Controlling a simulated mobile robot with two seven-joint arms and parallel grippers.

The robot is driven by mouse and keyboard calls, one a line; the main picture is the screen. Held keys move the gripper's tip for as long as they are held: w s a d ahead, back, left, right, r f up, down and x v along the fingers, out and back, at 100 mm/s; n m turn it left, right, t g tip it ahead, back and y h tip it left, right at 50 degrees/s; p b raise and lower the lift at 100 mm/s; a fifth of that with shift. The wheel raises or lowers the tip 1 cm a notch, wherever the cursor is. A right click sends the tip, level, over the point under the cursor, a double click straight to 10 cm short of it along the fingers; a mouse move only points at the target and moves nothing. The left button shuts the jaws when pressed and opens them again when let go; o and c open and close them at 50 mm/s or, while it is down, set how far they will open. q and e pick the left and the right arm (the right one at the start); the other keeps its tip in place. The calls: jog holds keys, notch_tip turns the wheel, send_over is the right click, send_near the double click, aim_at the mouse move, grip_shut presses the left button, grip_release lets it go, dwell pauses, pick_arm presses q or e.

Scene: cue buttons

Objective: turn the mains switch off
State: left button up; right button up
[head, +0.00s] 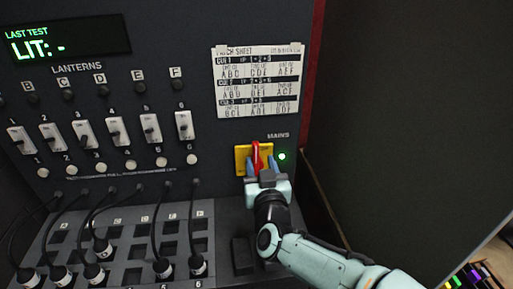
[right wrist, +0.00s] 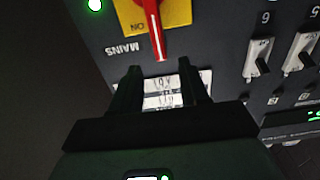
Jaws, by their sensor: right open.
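The mains switch is a red handle (head: 256,152) on a yellow plate (head: 240,160), under the MAINS label at the panel's right side. The handle stands upright in the head view. In the right wrist view, upside down, the red handle (right wrist: 154,22) lies across the yellow plate (right wrist: 178,12), with ON printed beside it. My right gripper (head: 262,166) is open in front of the switch. In the right wrist view its fingertips (right wrist: 158,66) lie either side of the handle's end, with gaps showing. Whether the handle is between them in depth I cannot tell. My left gripper is not in view.
A green lamp (head: 282,156) glows right of the switch. A patch sheet (head: 260,82) hangs above. Lantern switches (head: 115,131) line the panel to the left, with cables and plugs (head: 163,267) below. The display (head: 65,38) reads LIT: -. A dark side panel (head: 400,110) stands to the right.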

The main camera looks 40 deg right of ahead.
aim_at(256, 148)
jog(key=p+x, duration=0.1)
jog(key=x, duration=0.5)
jog(key=shift+w+d, duration=0.1)
jog(key=shift+w, duration=0.2)
grip_shut()
